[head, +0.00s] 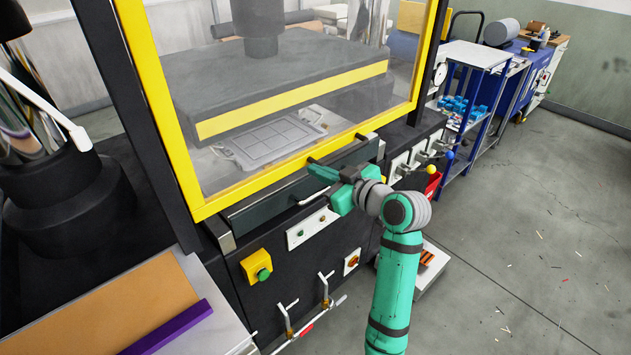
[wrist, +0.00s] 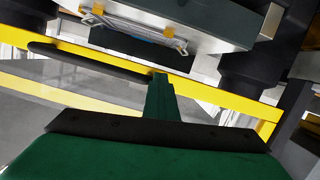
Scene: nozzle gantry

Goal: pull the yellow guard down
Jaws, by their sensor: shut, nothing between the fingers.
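The yellow guard (head: 290,164) is a yellow frame around a clear panel on the front of the press. Its lower bar sits just above the dark front ledge, and the panel covers the opening. In the wrist view its yellow bar (wrist: 215,87) runs slantwise behind my fingers, with a dark rounded bar (wrist: 90,60) ending close to the fingertips. My gripper (head: 314,168) is shut and empty at the middle of the lower bar; it also shows in the wrist view (wrist: 160,78). I cannot tell whether the fingertips touch the bar.
Behind the panel is a dark press block with a yellow stripe (head: 300,98) above a grey plate (head: 270,138). Below are a yellow box with a green button (head: 258,268) and valve pipes (head: 310,312). A blue shelf (head: 470,110) stands right. The right floor is mostly clear.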

